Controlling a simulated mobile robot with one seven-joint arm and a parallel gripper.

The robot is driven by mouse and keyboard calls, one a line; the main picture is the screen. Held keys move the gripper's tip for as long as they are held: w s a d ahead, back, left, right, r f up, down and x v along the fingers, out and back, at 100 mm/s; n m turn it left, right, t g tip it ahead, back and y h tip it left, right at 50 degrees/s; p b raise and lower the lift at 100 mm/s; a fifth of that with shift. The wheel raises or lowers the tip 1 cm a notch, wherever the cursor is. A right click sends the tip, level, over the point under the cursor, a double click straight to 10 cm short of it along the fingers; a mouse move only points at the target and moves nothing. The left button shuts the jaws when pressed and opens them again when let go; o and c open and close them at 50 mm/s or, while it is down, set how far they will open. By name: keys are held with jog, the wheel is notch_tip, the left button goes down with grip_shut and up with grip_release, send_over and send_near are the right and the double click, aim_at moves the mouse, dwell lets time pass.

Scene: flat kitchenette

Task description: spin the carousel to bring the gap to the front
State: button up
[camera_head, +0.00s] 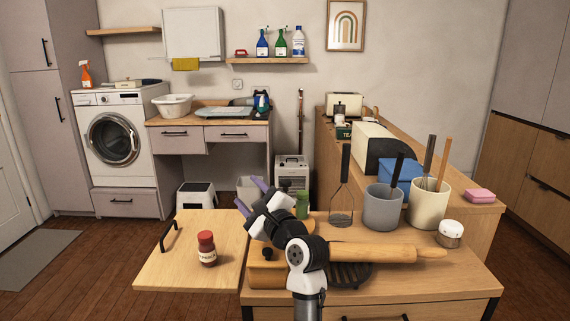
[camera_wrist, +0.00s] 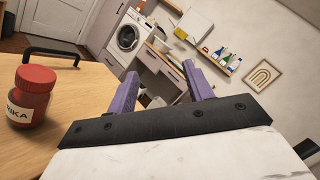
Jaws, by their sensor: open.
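My gripper (camera_head: 249,195) is open, with two purple fingers apart and nothing between them. It also shows in the wrist view (camera_wrist: 160,76). It is raised above the worktop, pointing away toward the back left. Round wooden parts (camera_head: 314,224) show behind and beside my arm; these may be the carousel, but my arm covers much of them and I cannot make out a gap. A green jar (camera_head: 302,206) stands there, just right of my wrist. A red-capped jar (camera_head: 207,250) stands apart on a wooden panel at the left; its label partly shows in the wrist view (camera_wrist: 30,98).
The wooden panel (camera_head: 165,278) has a black handle and juts out left. A rolling pin (camera_head: 385,252) lies right of my arm. A white-and-silver shaker (camera_head: 450,234) is farther right.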

aim_at(290, 184)
jog(key=d+f+m+g+p, duration=0.2)
jog(key=d+m+p, duration=0.2)
jog(key=d+m, duration=0.95)
jog(key=w+a+n+p, duration=0.1)
jog(key=w, duration=0.2)
jog(key=w+a+n+p, duration=0.1)
jog(key=w+a, duration=0.1)
jog(key=w, duration=0.2)
jog(key=w+a+n+p, duration=0.1)
jog(key=w+a, duration=0.1)
jog(key=w, duration=0.1)
jog(key=shift+w+a+r+n+h, duration=0.1)
jog(key=shift+w+a+n+h, duration=0.15)
jog(key=shift+w+h, duration=0.1)
grip_shut()
